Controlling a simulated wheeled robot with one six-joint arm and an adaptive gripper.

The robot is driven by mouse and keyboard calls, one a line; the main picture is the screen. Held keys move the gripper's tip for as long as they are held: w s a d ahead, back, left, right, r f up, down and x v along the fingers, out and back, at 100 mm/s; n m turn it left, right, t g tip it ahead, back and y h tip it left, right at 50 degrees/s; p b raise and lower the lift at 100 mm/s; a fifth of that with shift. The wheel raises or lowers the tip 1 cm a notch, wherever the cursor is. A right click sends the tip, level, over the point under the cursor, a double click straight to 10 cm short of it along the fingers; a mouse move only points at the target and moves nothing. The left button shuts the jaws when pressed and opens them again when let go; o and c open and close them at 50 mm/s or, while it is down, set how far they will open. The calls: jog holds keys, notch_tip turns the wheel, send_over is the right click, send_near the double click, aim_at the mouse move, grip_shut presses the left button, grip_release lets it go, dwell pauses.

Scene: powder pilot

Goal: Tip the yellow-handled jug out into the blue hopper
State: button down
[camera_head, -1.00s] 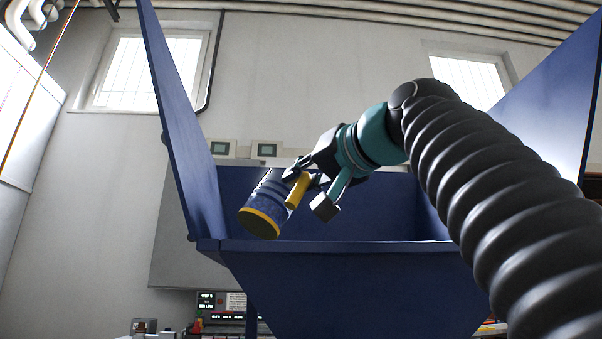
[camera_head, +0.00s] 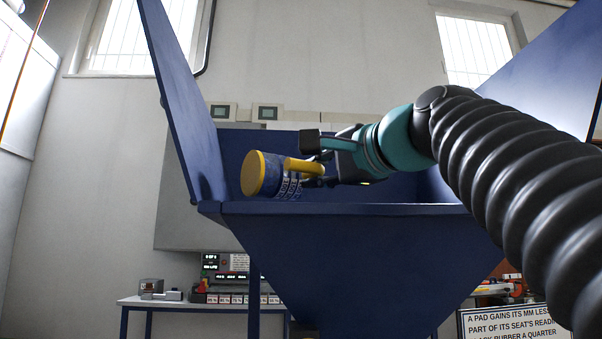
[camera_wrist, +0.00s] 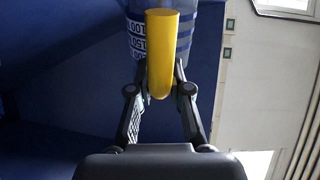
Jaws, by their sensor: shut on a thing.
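The jug (camera_head: 273,181) has a bluish body with pale graduation marks, a yellow end face and a yellow handle (camera_head: 303,166). It lies nearly on its side in the head view, yellow end toward the left, just above the front rim of the blue hopper (camera_head: 335,250). My gripper (camera_head: 312,172) is shut on the handle from the right. In the wrist view the handle (camera_wrist: 161,52) stands between the two fingers, with part of the marked body (camera_wrist: 136,35) behind it. The jug's mouth and the inside of the hopper's lower part are hidden.
Tall blue side panels (camera_head: 181,95) rise left and right of the hopper opening. A bench (camera_head: 135,302) with instruments stands behind at lower left. A sign (camera_head: 513,322) stands at lower right. Two small grey panels are on the back wall.

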jog(key=m, duration=0.2)
jog(key=d+m, duration=0.1)
jog(key=m, duration=0.2)
jog(key=w+d+m+p, duration=0.1)
jog(key=m, duration=0.2)
jog(key=shift+w+d+f, duration=0.1)
jog(key=shift+d+f, duration=0.05)
dwell(2.0)
